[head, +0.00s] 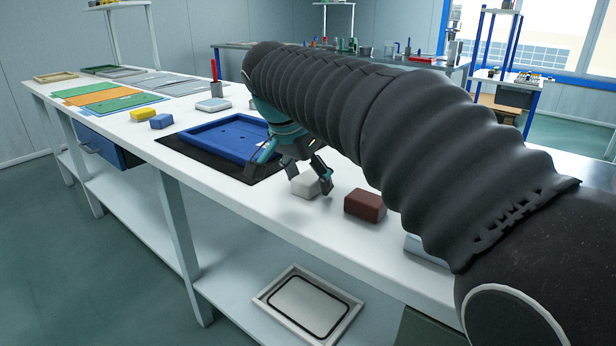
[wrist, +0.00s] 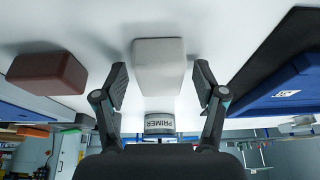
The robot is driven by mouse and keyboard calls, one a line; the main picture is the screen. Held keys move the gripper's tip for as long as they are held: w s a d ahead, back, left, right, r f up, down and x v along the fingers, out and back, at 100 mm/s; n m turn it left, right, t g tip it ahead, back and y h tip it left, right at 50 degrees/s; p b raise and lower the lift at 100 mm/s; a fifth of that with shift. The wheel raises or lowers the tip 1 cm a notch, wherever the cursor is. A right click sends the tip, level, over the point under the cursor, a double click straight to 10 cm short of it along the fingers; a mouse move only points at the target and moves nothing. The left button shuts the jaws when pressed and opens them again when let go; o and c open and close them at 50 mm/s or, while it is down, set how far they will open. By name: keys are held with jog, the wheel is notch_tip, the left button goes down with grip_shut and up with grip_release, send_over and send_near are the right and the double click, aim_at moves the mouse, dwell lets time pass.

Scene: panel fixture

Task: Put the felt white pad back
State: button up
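The felt white pad (head: 304,186) is a small pale block lying on the white bench top, right of the blue tray-like fixture (head: 222,137). In the wrist view the white pad (wrist: 158,62) lies ahead, in line with the space between my fingers. My gripper (head: 289,177) is open around the pad's near side, with one finger to each side. In the wrist view both fingertips of my gripper (wrist: 161,84) are spread, with gaps to the pad visible. In the head view a finger partly hides the pad.
A dark red-brown block (head: 365,205) lies right of the white pad. A black mat (head: 190,150) lies under the blue fixture. A yellow block (head: 143,114) and a blue block (head: 161,121) sit farther left. A PRIMER tin (wrist: 160,123) shows in the wrist view. A framed panel (head: 272,294) is on the lower shelf.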

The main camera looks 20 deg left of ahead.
jog(key=shift+r, duration=0.1)
jog(key=p+v, duration=0.2)
jog(key=v, duration=1)
